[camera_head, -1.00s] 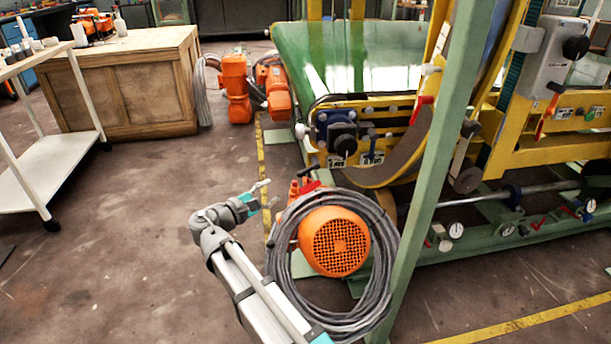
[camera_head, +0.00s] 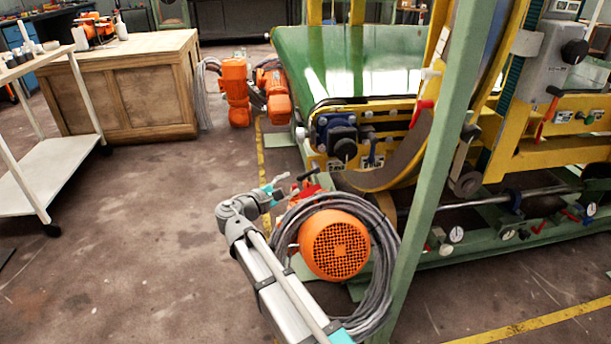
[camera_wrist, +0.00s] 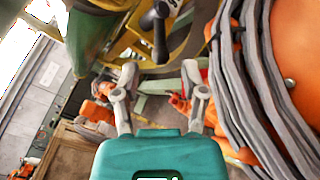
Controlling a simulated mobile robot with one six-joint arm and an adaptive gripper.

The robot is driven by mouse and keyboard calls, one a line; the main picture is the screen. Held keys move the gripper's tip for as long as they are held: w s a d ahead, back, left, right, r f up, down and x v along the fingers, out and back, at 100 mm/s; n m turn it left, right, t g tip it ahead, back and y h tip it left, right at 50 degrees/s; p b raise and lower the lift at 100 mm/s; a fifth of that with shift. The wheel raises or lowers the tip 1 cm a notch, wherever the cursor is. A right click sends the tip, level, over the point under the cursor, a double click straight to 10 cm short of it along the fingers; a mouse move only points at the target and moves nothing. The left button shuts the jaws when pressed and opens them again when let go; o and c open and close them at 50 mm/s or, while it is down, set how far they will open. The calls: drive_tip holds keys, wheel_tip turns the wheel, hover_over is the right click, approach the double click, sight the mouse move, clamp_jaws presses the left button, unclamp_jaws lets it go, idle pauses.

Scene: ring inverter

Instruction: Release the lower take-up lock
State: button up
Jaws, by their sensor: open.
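My gripper (camera_head: 284,181) is open and empty, in front of the machine's lower left corner and just left of the cable coil. Its two grey fingers (camera_wrist: 160,82) are spread in the wrist view, with nothing between them. Close beyond it is a red part with a black handle (camera_head: 306,174). A dark handle (camera_wrist: 158,32) shows ahead of the fingers in the wrist view. I cannot tell which is the lower take-up lock.
The grey cable coil (camera_head: 384,262) hangs around an orange motor (camera_head: 335,245), close right of my arm. A green post (camera_head: 430,200) stands right of it. A wooden cabinet (camera_head: 150,100) and white cart (camera_head: 60,185) are at left. The floor between is clear.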

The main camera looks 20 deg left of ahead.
sight(304, 176)
drive_tip(key=shift+x, duration=3.45)
clamp_jaws()
